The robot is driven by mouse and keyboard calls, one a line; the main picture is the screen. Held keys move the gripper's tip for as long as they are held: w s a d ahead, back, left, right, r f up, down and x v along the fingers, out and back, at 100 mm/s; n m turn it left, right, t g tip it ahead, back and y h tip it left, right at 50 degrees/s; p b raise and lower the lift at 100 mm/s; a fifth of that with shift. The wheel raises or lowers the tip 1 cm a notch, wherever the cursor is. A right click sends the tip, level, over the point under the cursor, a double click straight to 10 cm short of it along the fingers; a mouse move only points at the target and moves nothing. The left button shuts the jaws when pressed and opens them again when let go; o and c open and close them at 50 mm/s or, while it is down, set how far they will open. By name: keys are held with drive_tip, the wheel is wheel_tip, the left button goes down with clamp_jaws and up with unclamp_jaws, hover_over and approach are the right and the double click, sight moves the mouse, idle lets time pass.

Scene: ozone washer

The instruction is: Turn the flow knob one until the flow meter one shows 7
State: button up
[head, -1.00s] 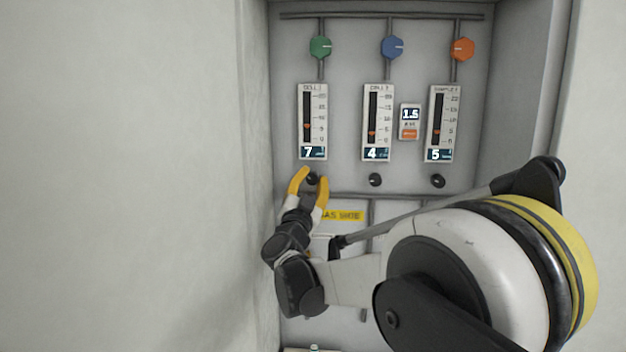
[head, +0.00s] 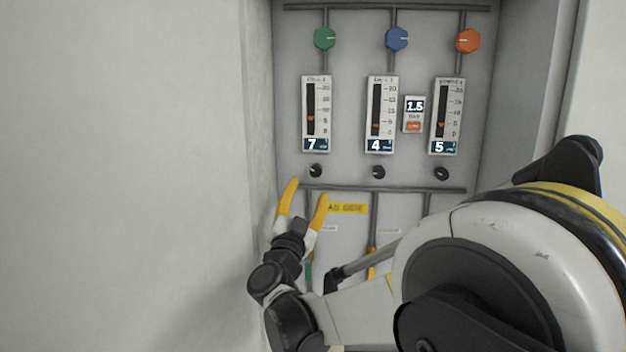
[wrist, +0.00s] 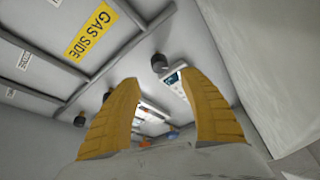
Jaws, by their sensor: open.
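The leftmost flow meter (head: 316,114) hangs on the grey panel, and its display reads 7. The small black knob (head: 316,171) sits just under it. My gripper (head: 306,190) is open and empty, below and apart from that knob. In the wrist view my yellow fingers (wrist: 165,95) are spread, with a black knob (wrist: 159,62) and the lower end of a meter (wrist: 177,78) beyond them. The label on the leftmost meter is too small to read surely.
Two more meters show 4 (head: 381,115) and 5 (head: 446,116), each above a black knob. Green (head: 324,39), blue (head: 397,39) and orange (head: 467,41) knobs sit above. A yellow label (head: 348,209) and pipes lie below. A side wall (head: 258,100) stands close at left.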

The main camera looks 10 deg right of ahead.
drive_tip(key=shift+v, duration=1.45)
drive_tip(key=shift+f, duration=0.1)
drive_tip(key=s+a+f+n+g+y+b, duration=0.2)
drive_tip(key=s+f+n+y+b, duration=0.4)
drive_tip(key=f+y+b, duration=0.15)
drive_tip(key=s+a+f+n+g+y+b, duration=0.2)
drive_tip(key=s+f+n+y+b, duration=0.35)
drive_tip(key=f, duration=0.35)
drive_tip(key=s+d+f+g+h+b, duration=0.1)
drive_tip(key=s+d+f+g+b, duration=0.3)
drive_tip(key=s+f, duration=0.6)
drive_tip(key=s+d+f+g+h+b, duration=0.2)
drive_tip(key=s+d+f+g+b, duration=0.1)
drive_tip(key=s+f, duration=0.7)
wheel_tip(320, 180, down, 5)
drive_tip(key=shift+s+d+r+g+b, duration=0.1)
drive_tip(key=shift+s+d+g+b, duration=0.25)
drive_tip(key=shift+d+g, duration=0.6)
